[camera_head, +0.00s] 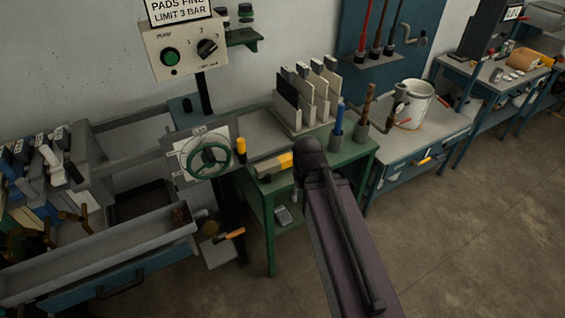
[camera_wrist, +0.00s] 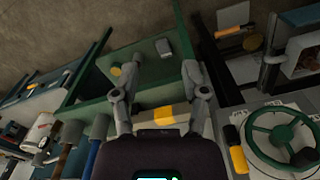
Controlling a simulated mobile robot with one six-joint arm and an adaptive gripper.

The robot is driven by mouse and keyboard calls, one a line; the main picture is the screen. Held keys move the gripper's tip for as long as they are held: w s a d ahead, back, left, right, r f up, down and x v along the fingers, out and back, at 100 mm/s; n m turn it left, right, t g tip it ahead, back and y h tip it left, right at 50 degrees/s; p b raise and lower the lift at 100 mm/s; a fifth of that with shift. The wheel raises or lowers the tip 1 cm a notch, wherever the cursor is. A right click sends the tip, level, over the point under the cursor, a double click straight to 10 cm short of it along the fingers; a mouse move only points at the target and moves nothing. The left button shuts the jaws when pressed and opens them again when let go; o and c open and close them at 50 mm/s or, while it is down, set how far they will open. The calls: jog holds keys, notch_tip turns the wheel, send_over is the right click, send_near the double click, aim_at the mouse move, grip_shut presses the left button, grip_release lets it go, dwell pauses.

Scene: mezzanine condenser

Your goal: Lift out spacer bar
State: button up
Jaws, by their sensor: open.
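A bar with a light grey body and a yellow band, which looks like the spacer bar (camera_head: 283,161), lies at the front edge of the green bench (camera_head: 317,160). In the wrist view the bar (camera_wrist: 146,123) runs crosswise between the bases of my fingers, partly hidden by my dark gripper body. My gripper (camera_wrist: 156,78) is open, with one finger on each side of the yellow band. I cannot tell whether the fingers touch it. In the head view my arm covers the area right of the bar, and the fingertips are not clear there.
A green handwheel (camera_head: 208,159) on a white dial stands left of the bench, with a yellow-and-black handle (camera_head: 241,147) close by. A rack of upright plates (camera_head: 308,95) and cups of tools (camera_head: 337,140) stand behind. A grey block (camera_head: 284,215) lies on the lower shelf.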

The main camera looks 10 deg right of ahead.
jog(key=o, duration=0.3)
jog(key=shift+a, duration=0.1)
jog(key=o, duration=0.3)
jog(key=shift+w, duration=0.15)
jog(key=m, duration=1.4)
send_over(285, 158)
jog(key=shift+f, duration=0.2)
notch_tip(285, 158, down, 8)
jog(key=b, duration=0.8)
jog(key=shift+f, duration=0.1)
jog(key=shift+f+b, duration=0.1)
jog(key=shift+b, duration=0.25)
jog(key=shift+f+b, duration=2.6)
